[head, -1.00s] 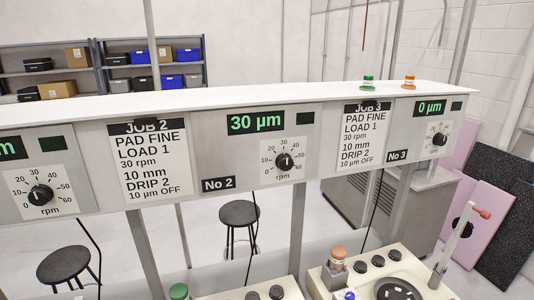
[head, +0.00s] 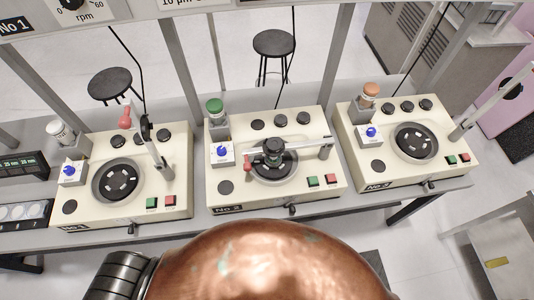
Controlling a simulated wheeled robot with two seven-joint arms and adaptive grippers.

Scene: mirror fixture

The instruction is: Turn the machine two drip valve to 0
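The middle machine, machine two (head: 240,185), is a cream box with a "No 2" plate on its front. At its left side is a small white block with a blue knob (head: 222,150), which looks like the drip valve. Its scale and pointer are too small to read. A green-capped bottle (head: 215,108) stands just behind the block. A black fixture (head: 273,150) sits over the round plate under a metal arm with a red end (head: 247,162). Neither gripper is in view.
Machine one (head: 95,215) stands to the left, with its red-tipped arm raised. Machine three (head: 405,180) stands to the right with an orange-capped bottle (head: 370,92). Both have similar blue knobs. Grey posts rise behind the bench. Two black stools (head: 273,43) (head: 110,84) stand beyond.

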